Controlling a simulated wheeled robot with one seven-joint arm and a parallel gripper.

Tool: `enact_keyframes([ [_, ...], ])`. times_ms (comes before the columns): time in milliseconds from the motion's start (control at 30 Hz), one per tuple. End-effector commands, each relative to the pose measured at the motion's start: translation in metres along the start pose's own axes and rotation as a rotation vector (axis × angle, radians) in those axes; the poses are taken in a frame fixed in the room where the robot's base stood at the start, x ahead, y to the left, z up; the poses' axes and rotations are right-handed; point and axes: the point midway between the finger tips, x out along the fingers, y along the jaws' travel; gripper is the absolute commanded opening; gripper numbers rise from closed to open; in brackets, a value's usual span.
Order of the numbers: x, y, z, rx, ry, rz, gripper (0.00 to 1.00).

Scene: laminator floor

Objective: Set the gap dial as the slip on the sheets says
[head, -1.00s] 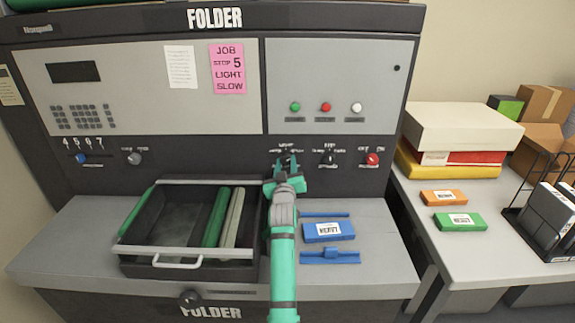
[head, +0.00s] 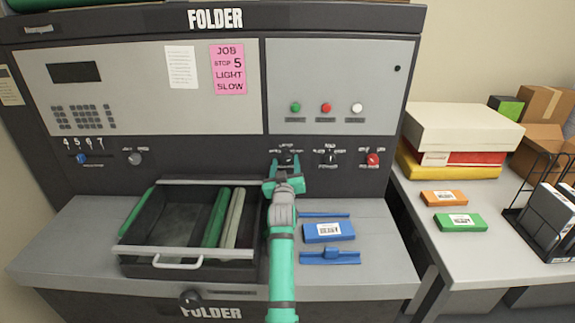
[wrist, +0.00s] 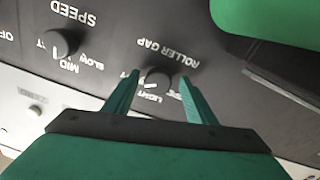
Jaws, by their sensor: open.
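The pink job slip (head: 228,69) on the folder's panel reads JOB, STOP 5, LIGHT, SLOW. The roller gap dial (wrist: 158,77) is a dark knob with a white mark, seen upside down in the wrist view. Its mark points toward the LIGHT label, as far as I can tell. In the head view the dial (head: 287,159) sits on the dark strip below the panels. My gripper (wrist: 160,76) is open, with its green fingers on either side of the knob. It also shows in the head view (head: 286,166). Whether a finger touches the knob is unclear.
The speed knob (wrist: 64,43) is beside the gap dial; a red-capped knob (head: 373,160) is further right. A dark tray (head: 190,267) with green and pale rollers stands below, left of my arm. A blue box (head: 328,232) lies right of my arm.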

Motion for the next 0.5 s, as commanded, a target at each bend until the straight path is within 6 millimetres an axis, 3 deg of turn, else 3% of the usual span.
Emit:
enact_keyframes([
  [267,-0.014,0.001,0.002,0.000,0.000,0.002,0.51],
  [500,-0.054,0.001,0.002,0.000,0.000,0.001,0.51],
])
